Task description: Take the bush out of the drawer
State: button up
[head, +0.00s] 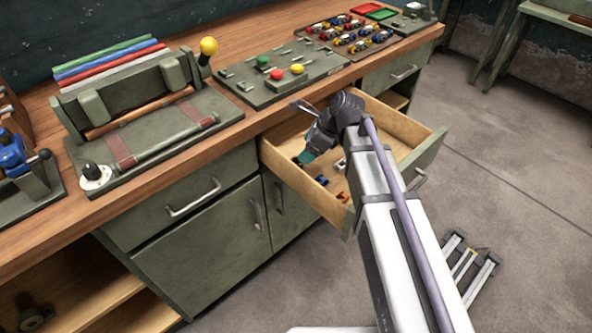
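The drawer (306,193) is pulled out from under the bench and is open, with bare wooden walls. Several small parts lie on its floor: a blue part (321,180), an orange part (342,196) and a pale part (340,165). I cannot tell which of them, if any, is the bush. My gripper (303,158) points down into the left rear of the drawer, close to a teal patch. Its fingertips are too small and dark to show whether they are open or hold something. My arm hides part of the drawer's middle.
The wooden bench top (240,135) runs above the drawer. It carries a green panel with coloured knobs (280,73), a tray of small coloured parts (350,35) and a clamp-like fixture with a yellow ball (208,46). Floor (510,190) to the right is mostly clear.

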aim_at(297, 161)
jog(key=shift+b+x, duration=0.3)
jog(key=shift+x, duration=0.8)
jog(key=b+x, duration=0.4)
jog(key=x, duration=0.1)
jog(key=shift+d+f, duration=0.2)
jog(key=shift+d, duration=0.1)
jog(key=shift+w+a+b, duration=0.1)
jog(key=shift+a+b, duration=0.1)
jog(key=shift+b, duration=0.1)
jog(key=shift+r, duration=0.15)
jog(key=c, duration=1.1)
notch_tip(297, 161, up, 10)
jog(key=p, duration=1)
